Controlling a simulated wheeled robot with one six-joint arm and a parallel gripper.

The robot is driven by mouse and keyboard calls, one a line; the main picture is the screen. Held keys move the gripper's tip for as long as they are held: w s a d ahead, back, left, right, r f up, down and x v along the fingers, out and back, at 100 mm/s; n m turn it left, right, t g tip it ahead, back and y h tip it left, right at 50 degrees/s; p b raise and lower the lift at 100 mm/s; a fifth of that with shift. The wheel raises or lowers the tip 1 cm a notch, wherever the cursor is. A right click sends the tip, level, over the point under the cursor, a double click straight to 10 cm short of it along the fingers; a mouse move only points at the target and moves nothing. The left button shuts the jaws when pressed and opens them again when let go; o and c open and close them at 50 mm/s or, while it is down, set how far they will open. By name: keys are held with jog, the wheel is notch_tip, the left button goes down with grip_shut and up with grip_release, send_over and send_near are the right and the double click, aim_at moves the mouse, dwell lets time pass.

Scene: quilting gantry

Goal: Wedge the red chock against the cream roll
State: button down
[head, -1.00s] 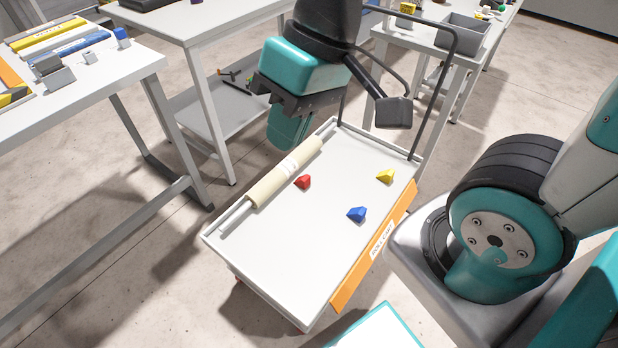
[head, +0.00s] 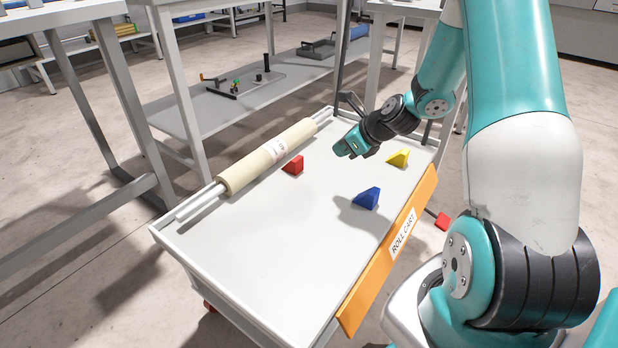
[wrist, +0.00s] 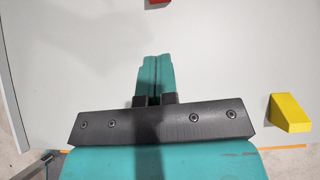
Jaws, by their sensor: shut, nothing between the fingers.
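The red chock (head: 293,165) lies on the white cart top, just to the right of the cream roll (head: 247,172). I cannot tell whether the two touch. The cream roll lies on its side on a pale rod along the cart's left side. My gripper (head: 346,148) is above the cart top, to the right of the red chock, shut and empty. In the wrist view the closed teal fingers (wrist: 155,70) show against the white surface, and a sliver of the red chock (wrist: 159,2) shows at the top edge. The roll is out of the wrist view.
A yellow chock (head: 398,158) lies to the right of my gripper and a blue chock (head: 367,198) nearer the orange-edged front. The near left of the cart top (head: 255,250) is clear. A bench with a lower shelf (head: 240,100) stands behind the cart.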

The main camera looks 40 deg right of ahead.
aim_at(301, 161)
jog(key=shift+m, duration=0.3)
jog(key=b+x, duration=0.1)
jog(key=x, duration=0.2)
jog(key=b+x, duration=0.2)
jog(key=x, duration=0.1)
jog(key=d+f+b+x, duration=0.1)
jog(key=b+x, duration=0.1)
jog(key=x, duration=0.2)
jog(key=shift+s, duration=0.25)
jog(key=w+b, duration=0.1)
jog(key=w+a, duration=0.1)
jog(key=w, duration=0.1)
jog(key=shift+w+a+b, duration=0.15)
jog(key=shift+b, duration=0.2)
jog(key=shift+w+a+r, duration=0.1)
jog(key=shift+w+a, duration=0.05)
jog(key=shift+w, duration=0.35)
jog(key=shift+r, duration=0.1)
